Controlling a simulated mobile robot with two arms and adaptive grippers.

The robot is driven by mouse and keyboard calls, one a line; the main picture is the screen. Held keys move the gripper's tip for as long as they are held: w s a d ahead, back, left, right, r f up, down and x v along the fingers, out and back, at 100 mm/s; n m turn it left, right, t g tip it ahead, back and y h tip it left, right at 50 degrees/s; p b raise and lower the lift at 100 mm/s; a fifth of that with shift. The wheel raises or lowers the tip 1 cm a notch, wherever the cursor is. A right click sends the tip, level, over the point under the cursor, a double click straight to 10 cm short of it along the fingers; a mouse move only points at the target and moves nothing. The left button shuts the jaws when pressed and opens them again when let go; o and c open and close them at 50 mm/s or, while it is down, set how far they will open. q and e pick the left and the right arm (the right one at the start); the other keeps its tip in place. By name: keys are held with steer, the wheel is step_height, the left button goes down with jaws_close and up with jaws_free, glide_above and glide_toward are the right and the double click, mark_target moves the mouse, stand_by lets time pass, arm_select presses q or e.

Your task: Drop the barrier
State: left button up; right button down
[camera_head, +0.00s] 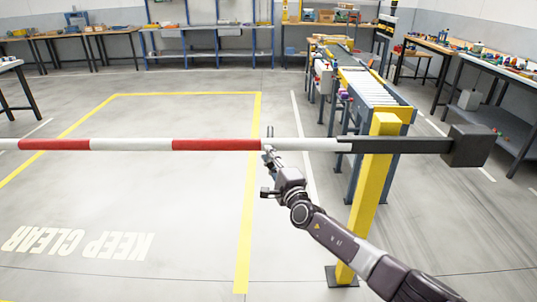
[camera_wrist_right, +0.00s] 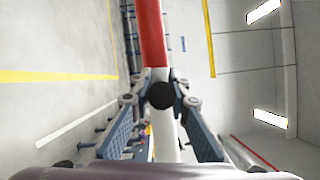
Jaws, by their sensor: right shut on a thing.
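The barrier (camera_head: 215,145) is a red and white striped arm that lies level across the head view. It is carried by a yellow post (camera_head: 370,195) on the right, with a dark counterweight (camera_head: 468,146) at its right end. My right gripper (camera_head: 268,146) is shut on the barrier arm, at a white part just right of a red band. In the right wrist view the barrier (camera_wrist_right: 152,40) runs between the two fingers (camera_wrist_right: 160,118). The barrier's left end is outside the head view. My left gripper is not in view.
Below the barrier is open grey floor with a yellow outlined zone (camera_head: 250,200) and KEEP CLEAR lettering (camera_head: 85,243). A roller conveyor (camera_head: 368,88) stands behind the post. Workbenches (camera_head: 205,42) line the back wall, and another bench (camera_head: 500,70) stands at the right.

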steer(key=shift+d+f, duration=0.35)
steer(key=shift+f, duration=0.45)
steer(key=c, duration=2.1)
jaws_free()
steer(key=shift+o, duration=1.4)
steer(key=shift+d+r, duration=0.15)
steer(key=shift+d, duration=0.05)
steer(key=shift+a+r, duration=0.1)
steer(key=shift+a, duration=0.05)
steer(key=shift+s, duration=0.1)
steer(key=r+v, duration=0.1)
steer(key=v, duration=1)
steer(key=shift+s+d+f, duration=0.2)
steer(key=shift+s+f, duration=0.15)
steer(key=shift+f, duration=0.1)
